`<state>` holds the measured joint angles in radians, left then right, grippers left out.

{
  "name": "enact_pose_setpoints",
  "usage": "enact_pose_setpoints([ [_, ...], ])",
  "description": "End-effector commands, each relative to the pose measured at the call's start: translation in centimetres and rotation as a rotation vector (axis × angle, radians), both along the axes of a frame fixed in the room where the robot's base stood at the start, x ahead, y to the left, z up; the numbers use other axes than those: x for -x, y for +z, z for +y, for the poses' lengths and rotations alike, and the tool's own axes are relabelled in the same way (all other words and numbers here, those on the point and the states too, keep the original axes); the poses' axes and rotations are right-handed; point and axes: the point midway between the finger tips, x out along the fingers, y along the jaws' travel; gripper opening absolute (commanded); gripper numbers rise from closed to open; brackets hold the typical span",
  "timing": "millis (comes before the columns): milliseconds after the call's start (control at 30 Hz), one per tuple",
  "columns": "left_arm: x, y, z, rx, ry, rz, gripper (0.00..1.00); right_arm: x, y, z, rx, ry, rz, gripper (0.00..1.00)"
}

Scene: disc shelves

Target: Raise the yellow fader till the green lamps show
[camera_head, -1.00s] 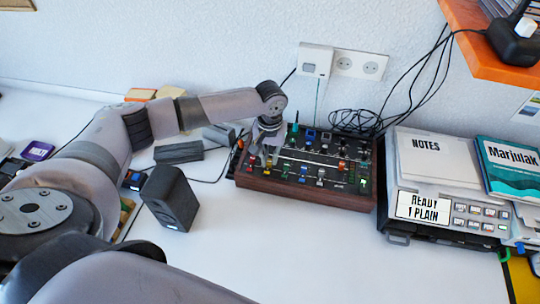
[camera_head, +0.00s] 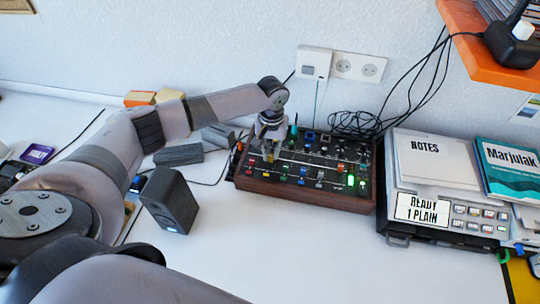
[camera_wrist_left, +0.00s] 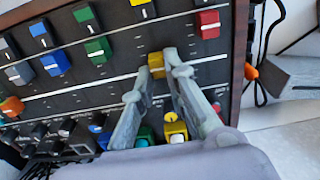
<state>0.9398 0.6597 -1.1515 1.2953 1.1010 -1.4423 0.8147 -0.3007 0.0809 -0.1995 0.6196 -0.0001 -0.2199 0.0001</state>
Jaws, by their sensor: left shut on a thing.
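The mixer (camera_head: 325,203) has a dark panel in a wooden frame and stands near the wall. My left gripper (camera_head: 268,148) reaches over its left part. In the left wrist view, my left gripper (camera_wrist_left: 154,76) is shut on a yellow fader cap (camera_wrist_left: 157,64), partly hidden by the fingers. In the head view, the yellow cap (camera_head: 270,158) shows just below the fingers. Green lamps (camera_head: 350,181) glow brightly at the mixer's right side. My right gripper is not in view.
A yellow-capped knob (camera_wrist_left: 175,130) lies close to the fingers. A black speaker box (camera_head: 170,199) stands left of the mixer. A grey device (camera_head: 460,205) bearing notes stands right.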

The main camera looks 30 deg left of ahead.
Motion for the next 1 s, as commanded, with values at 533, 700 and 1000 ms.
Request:
enact_pose_setpoints([
  [533, -0.1, -0.01, 0.06, 0.0, 0.001, 0.001, 0.29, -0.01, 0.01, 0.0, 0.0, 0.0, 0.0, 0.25],
  [700, -0.09, -0.02, 0.04, 0.0, 0.001, 0.001, 0.33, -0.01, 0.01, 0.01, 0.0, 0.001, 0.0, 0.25],
  [1000, -0.19, 0.82, 0.04, 0.002, 0.001, -0.001, 0.33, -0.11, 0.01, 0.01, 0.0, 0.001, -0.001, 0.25],
])
